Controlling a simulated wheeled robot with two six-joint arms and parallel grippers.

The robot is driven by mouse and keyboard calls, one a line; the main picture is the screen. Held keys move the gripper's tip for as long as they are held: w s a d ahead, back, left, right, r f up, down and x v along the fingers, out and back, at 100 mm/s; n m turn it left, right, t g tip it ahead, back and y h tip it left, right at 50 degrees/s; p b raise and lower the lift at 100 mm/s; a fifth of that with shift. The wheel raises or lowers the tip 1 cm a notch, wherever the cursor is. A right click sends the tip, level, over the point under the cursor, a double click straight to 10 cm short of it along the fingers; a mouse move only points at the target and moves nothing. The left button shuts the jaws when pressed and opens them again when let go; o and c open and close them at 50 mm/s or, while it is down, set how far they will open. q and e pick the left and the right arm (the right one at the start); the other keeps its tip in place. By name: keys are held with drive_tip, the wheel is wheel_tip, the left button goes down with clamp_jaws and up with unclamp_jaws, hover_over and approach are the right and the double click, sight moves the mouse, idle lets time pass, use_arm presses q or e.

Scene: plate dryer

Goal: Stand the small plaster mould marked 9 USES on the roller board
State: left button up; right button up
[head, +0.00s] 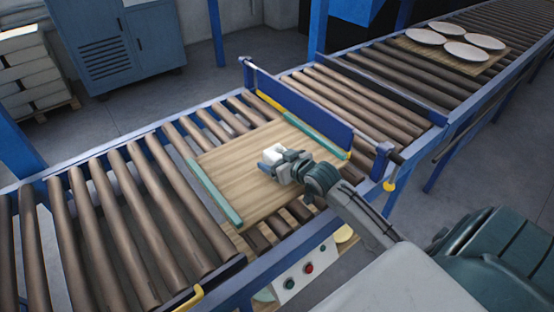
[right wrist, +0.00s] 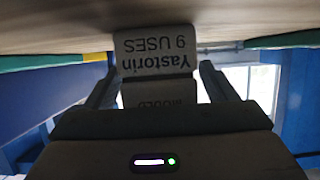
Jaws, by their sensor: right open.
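The small pale plaster mould (head: 273,153) stands on the wooden roller board (head: 228,161), near its middle. In the right wrist view, which is upside down, the mould (right wrist: 158,62) reads "Yastorin 9 USES", with "MOULD" on its part nearer the gripper. Its lettered end meets the board surface or lies very close to it. My right gripper (head: 276,162) is open, with one finger on each side of the mould. The fingers (right wrist: 158,85) look apart from its sides. My left gripper is not in view.
Green strips (head: 215,192) edge the board on two sides. A blue crossbar (head: 300,108) spans the rollers behind it. Several white plates (head: 465,50) lie on another board farther up the line. A button box (head: 305,270) hangs at the near rail. Bare rollers lie to the left.

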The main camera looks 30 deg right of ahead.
drive_tip(key=v, duration=1.2)
drive_tip(key=shift+p, duration=0.3)
